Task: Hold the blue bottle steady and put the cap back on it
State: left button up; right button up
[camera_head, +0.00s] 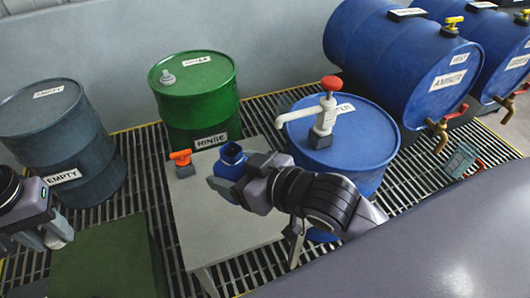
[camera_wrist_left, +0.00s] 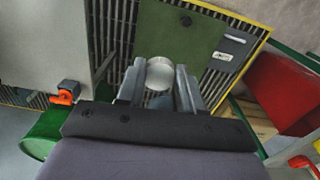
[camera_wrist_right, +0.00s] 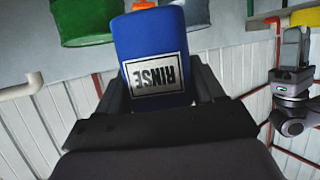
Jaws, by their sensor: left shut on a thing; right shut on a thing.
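The blue bottle (camera_head: 232,163) is in the grip of my right gripper (camera_head: 234,176), above the grey table. Its top looks dark and open in the head view. In the right wrist view the bottle (camera_wrist_right: 155,45) sits between the fingers, with a RINSE label that reads upside down there. My left gripper (camera_head: 50,236) is at the far left, well apart from the bottle. It is shut on a white round piece (camera_wrist_left: 160,73), seen between its fingers in the left wrist view, which looks like the cap.
A grey block with an orange top (camera_head: 181,160) stands on the grey table (camera_head: 205,220), left of the bottle. A green RINSE drum (camera_head: 200,100) is behind, a blue drum with a white pump (camera_head: 350,150) to the right. A grey EMPTY drum (camera_head: 60,135) and green surface (camera_head: 105,260) are left.

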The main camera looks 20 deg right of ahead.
jog(key=a+n+y, duration=0.1)
jog(key=a+g+y, duration=0.1)
jog(key=a, duration=0.1)
jog(key=a+n, duration=0.1)
jog(key=a, duration=0.1)
jog(key=shift+s+a+r+n+g+y, duration=0.15)
jog(key=shift+s+n+g+y, duration=0.15)
jog(key=shift+s+y, duration=0.1)
pick_arm(q)
jog(key=shift+d, duration=0.1)
jog(key=d+r+m, duration=0.1)
jog(key=d+r, duration=0.4)
jog(key=d, duration=0.3)
jog(key=s+d+r+m, duration=0.1)
jog(key=d+r+m, duration=0.1)
jog(key=d+r, duration=0.3)
jog(key=s+d+r+m, duration=0.1)
jog(key=d+r, duration=0.5)
jog(key=d, duration=0.7)
jog(key=shift+s+d+m, duration=0.2)
jog(key=shift+d+m, duration=0.05)
jog(key=shift+m, duration=0.45)
jog(key=shift+f, duration=0.15)
jog(key=shift+f, duration=1.9)
